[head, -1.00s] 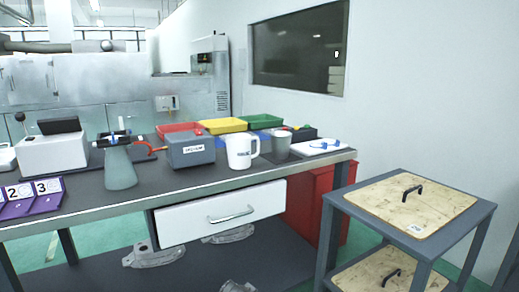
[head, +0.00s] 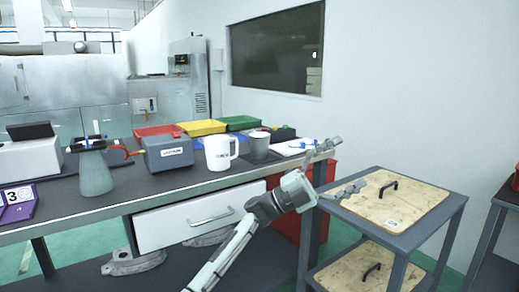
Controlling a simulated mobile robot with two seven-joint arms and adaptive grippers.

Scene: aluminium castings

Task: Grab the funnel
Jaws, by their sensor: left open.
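No separate funnel can be made out clearly. A grey-green conical flask (head: 95,176) stands at the left of the bench, with small dark and blue parts on its neck and a red hose running right; whether a funnel sits on it I cannot tell. My left gripper (head: 340,168) is open and empty, in front of the bench's right end, near the wooden-topped cart. It is well to the right of the flask, and its fingers point right. My right gripper is not in view.
Red, yellow (head: 203,127) and green trays lie behind. A cart (head: 386,200) stands right, a red bin (head: 287,222) below the bench end.

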